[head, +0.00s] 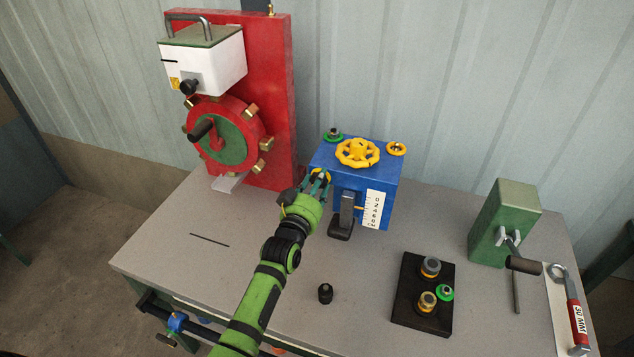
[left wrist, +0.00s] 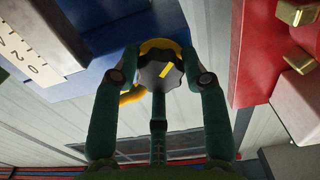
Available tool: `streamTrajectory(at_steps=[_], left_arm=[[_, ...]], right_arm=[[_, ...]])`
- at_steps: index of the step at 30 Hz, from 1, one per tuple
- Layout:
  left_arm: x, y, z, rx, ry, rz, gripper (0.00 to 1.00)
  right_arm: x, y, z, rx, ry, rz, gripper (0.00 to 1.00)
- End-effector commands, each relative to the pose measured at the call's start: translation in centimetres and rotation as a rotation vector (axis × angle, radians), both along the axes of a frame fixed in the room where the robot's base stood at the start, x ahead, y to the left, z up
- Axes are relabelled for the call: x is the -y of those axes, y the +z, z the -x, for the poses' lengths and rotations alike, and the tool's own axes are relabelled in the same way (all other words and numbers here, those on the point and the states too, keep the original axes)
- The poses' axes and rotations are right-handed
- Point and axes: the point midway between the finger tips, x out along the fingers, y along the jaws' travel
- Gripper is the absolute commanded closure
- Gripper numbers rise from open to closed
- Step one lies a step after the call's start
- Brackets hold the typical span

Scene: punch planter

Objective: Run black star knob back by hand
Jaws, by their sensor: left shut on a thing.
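The black star knob (left wrist: 155,76), with a yellow mark on its face, sits in front of a yellow ring on the side of the blue box (head: 345,167). It lies between the two fingers of my left gripper (left wrist: 161,80), which is shut on it. In the head view my left gripper (head: 318,187) reaches to the left part of the box's front and mostly hides the knob. The box carries a white scale (head: 373,209), a dark lever or foot (head: 346,215) and a yellow handwheel (head: 357,152) on top. My right gripper is not in view.
A red machine (head: 270,100) with a wheel (head: 226,138) stands left of the box. A small black cylinder (head: 325,293) stands on the grey table (head: 200,260). A black tray (head: 415,314) with fittings, a green block (head: 500,225) and a red-handled tool (head: 575,315) are at right.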

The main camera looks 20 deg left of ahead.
Motion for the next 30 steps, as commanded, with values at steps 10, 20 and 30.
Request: streamTrajectory(at_steps=[10,20,30], left_arm=[[-0.03,0.25,-0.06,0.003,0.001,0.099,0.89],[-0.03,0.25,-0.06,0.002,0.001,0.108,0.89],[-0.02,0.14,-0.03,-0.001,0.001,0.107,0.32]], right_arm=[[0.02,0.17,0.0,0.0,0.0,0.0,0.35],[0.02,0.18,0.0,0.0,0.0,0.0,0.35],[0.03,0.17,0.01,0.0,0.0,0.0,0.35]])
